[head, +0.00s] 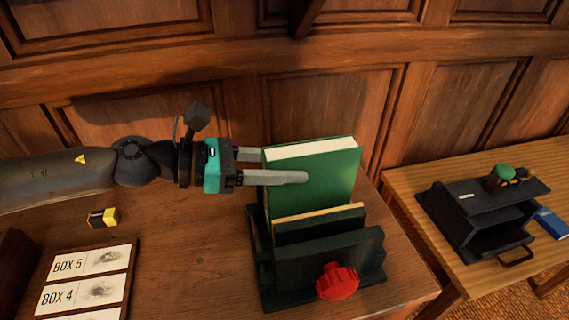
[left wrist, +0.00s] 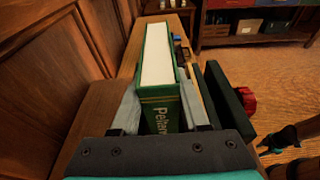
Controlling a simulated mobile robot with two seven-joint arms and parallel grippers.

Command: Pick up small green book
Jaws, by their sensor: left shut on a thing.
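A green book (head: 325,180) with white page edges on top stands upright in a dark green holder (head: 262,280) with a red knob. My left gripper (head: 272,178) comes from the left and is shut on the book, one finger across its front cover and the other behind it. In the left wrist view the book (left wrist: 158,85) is between the two fingers, its lettered spine facing me, partly hidden by the gripper. A dark part with teal at the lower right of that view looks like my right gripper (left wrist: 280,142); its fingers are unclear.
A thinner book with a yellowish top edge (head: 318,213) is in the holder in front of the green book. A wood-panelled wall is close behind. Box cards (head: 85,268) and a yellow-black block (head: 103,218) lie at left. A second table (head: 405,185) at right bears a black stand (head: 470,225) and a blue book (head: 552,223).

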